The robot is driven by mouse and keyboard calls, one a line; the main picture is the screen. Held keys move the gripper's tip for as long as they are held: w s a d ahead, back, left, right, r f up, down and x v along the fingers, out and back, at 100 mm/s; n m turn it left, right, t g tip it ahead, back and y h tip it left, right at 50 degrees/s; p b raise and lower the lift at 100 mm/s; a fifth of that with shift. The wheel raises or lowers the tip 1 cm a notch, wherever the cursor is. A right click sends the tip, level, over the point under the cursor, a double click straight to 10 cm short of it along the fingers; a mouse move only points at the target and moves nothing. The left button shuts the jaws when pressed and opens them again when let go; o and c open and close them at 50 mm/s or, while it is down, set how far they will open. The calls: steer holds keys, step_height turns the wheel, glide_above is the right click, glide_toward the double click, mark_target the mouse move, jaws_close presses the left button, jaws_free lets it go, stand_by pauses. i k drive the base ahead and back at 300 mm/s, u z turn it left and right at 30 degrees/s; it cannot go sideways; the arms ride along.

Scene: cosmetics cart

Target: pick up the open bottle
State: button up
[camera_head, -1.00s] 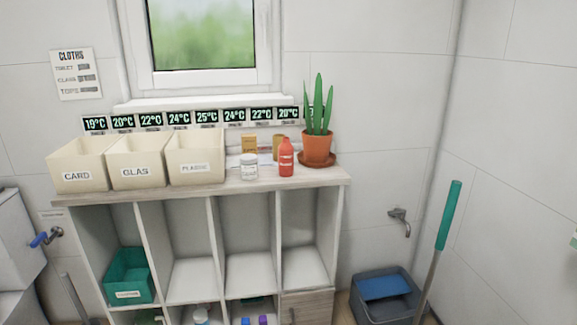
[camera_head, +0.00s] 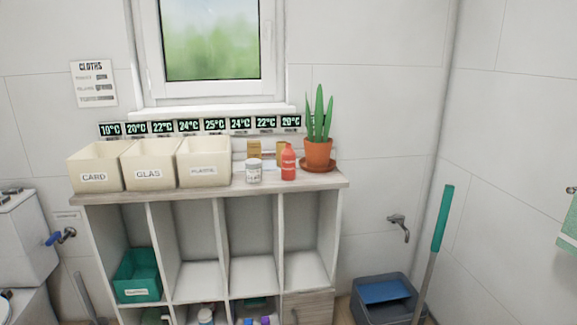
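A red bottle (camera_head: 288,163) with a pale label stands upright on the shelf unit's top, left of the potted plant. A white jar (camera_head: 253,171) with a grey lid stands just left of it. More bottles, one white (camera_head: 206,316), sit in the bottom compartments, cut by the lower edge. I cannot tell which bottle is open. My gripper is not in view.
The shelf unit (camera_head: 205,198) stands against the wall. Bins labelled CARD (camera_head: 95,168), GLAS (camera_head: 149,166) and a third (camera_head: 204,164) fill its top left. A plant pot (camera_head: 318,153) stands at right. A blue-grey bucket (camera_head: 388,299) and a green-handled pole (camera_head: 442,218) are on the right.

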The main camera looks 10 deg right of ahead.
mark_target(287, 156)
steer(key=u, duration=0.1)
steer(key=i, duration=0.45)
steer(key=z, duration=0.55)
steer(key=k, duration=0.15)
steer(key=u, duration=2.75)
steer(key=i, duration=0.5)
steer(key=z, duration=0.1)
